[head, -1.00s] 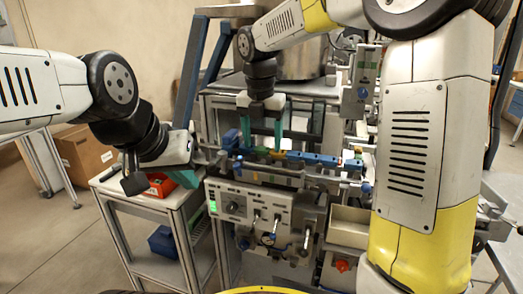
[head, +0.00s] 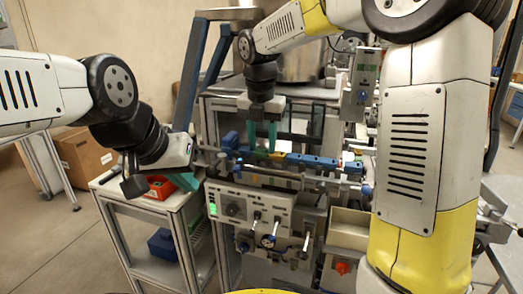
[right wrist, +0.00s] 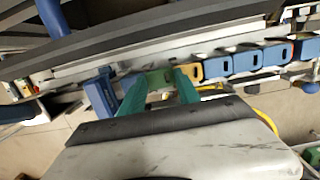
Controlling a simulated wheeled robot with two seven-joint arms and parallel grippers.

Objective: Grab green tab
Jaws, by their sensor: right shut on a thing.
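The green tab (right wrist: 155,79) sits in the row of coloured pieces on the machine's rail, between a blue piece and a yellow one. My right gripper (right wrist: 158,88) has its teal fingers on either side of the green tab and is shut on it. In the head view this gripper (head: 263,149) points down at the rail, and its fingers mostly hide the tab. My left gripper (head: 184,181) is at the left, beside the red bin (head: 160,187), far from the tab. Its jaw opening is hidden.
A yellow piece (right wrist: 196,73) and several blue tabs (right wrist: 246,61) sit close to the right of the tab. A blue upright block (right wrist: 101,92) stands to its left. The machine's control panel (head: 250,207) is below the rail. A cardboard box (head: 83,155) is on the floor.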

